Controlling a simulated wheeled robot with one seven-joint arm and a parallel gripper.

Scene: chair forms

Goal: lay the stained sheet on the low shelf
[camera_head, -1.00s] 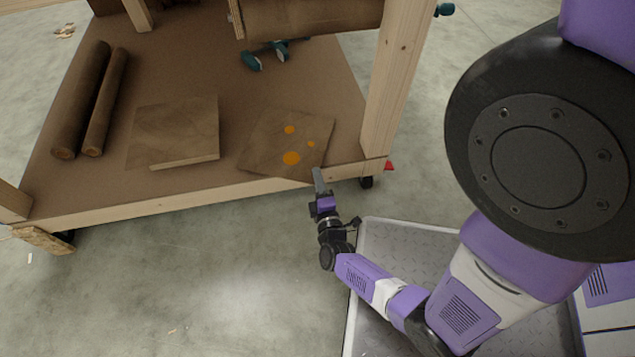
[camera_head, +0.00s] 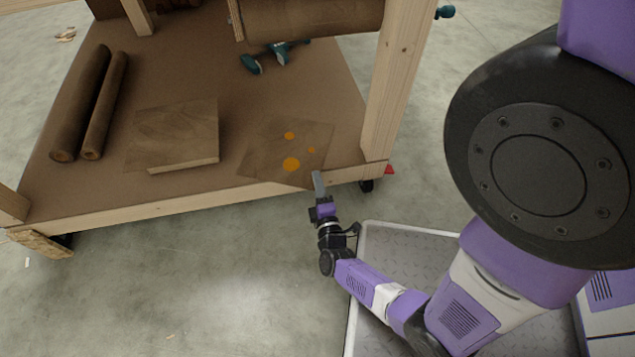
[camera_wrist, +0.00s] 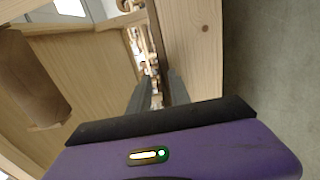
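The stained sheet (camera_head: 270,147) is a thin brown square with orange spots, in the head view. It lies on the low shelf (camera_head: 190,75) near its front right corner. Its near corner reaches over the wooden front rail. My gripper (camera_head: 318,175) is just in front of the rail, beside that near corner. In the wrist view the two dark fingers (camera_wrist: 158,90) stand apart with a gap between them. I see no sheet between them there.
A flat wooden board (camera_head: 180,135) lies left of the sheet. Two brown rolls (camera_head: 83,100) lie at the shelf's left. A teal tool (camera_head: 270,55) lies farther back. A wooden post (camera_head: 398,80) stands at the right corner.

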